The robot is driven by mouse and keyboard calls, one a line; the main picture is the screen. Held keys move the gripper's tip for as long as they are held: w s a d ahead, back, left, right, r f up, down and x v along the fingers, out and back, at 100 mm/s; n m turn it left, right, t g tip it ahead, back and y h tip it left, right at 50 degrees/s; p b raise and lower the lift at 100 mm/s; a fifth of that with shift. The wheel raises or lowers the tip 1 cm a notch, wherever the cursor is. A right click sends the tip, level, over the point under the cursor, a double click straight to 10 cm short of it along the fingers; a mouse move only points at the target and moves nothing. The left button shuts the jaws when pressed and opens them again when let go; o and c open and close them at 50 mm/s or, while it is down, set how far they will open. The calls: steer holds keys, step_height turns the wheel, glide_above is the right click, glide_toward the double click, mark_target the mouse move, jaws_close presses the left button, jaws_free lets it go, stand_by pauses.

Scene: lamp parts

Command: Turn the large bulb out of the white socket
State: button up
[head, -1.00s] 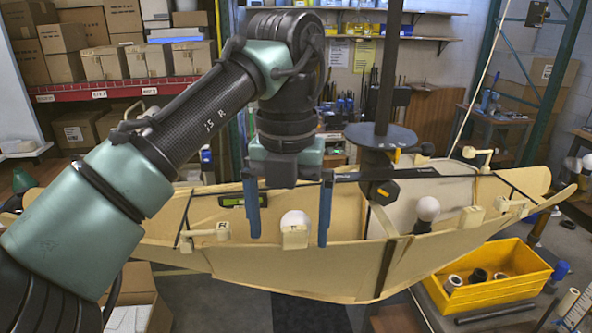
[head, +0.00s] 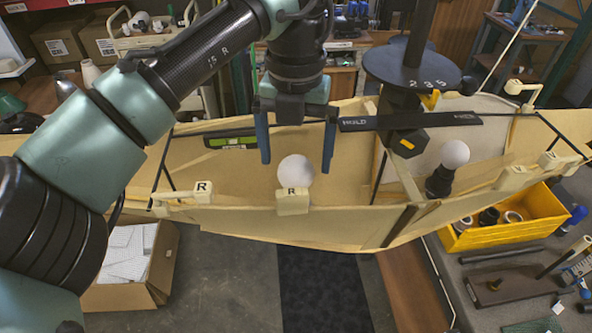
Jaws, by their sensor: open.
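The large bulb (head: 296,171) is a round white globe. Gaps show between the bulb and both fingers, and the gripper holds nothing. I cannot tell whether the fingers are level in depth with the bulb. The bulb's base is hidden in the socket.
A second white bulb (head: 455,154) sits in a black socket to the right. A dark bar marked HOLD (head: 410,121) and a round black plate (head: 411,69) are right of my gripper. A green level (head: 231,142) lies to the left. A yellow bin (head: 545,211) stands at right.

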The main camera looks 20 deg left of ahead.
mark_target(297, 183)
step_height(297, 183, down, 6)
steer(key=shift+w+f+p, duration=0.1)
steer(key=shift+f+p, duration=0.15)
steer(key=shift+p, duration=0.55)
steer(key=shift+w+f, duration=0.15)
steer(key=shift+f, duration=0.35)
steer(key=shift+c, duration=0.3)
steer(key=shift+r, duration=0.1)
steer(key=c, duration=1.1)
steer(key=n+p, duration=0.3)
steer(key=n, duration=0.1)
steer(key=shift+r, duration=0.15)
steer(key=shift+n+p, duration=0.55)
steer(key=shift+n, duration=0.85)
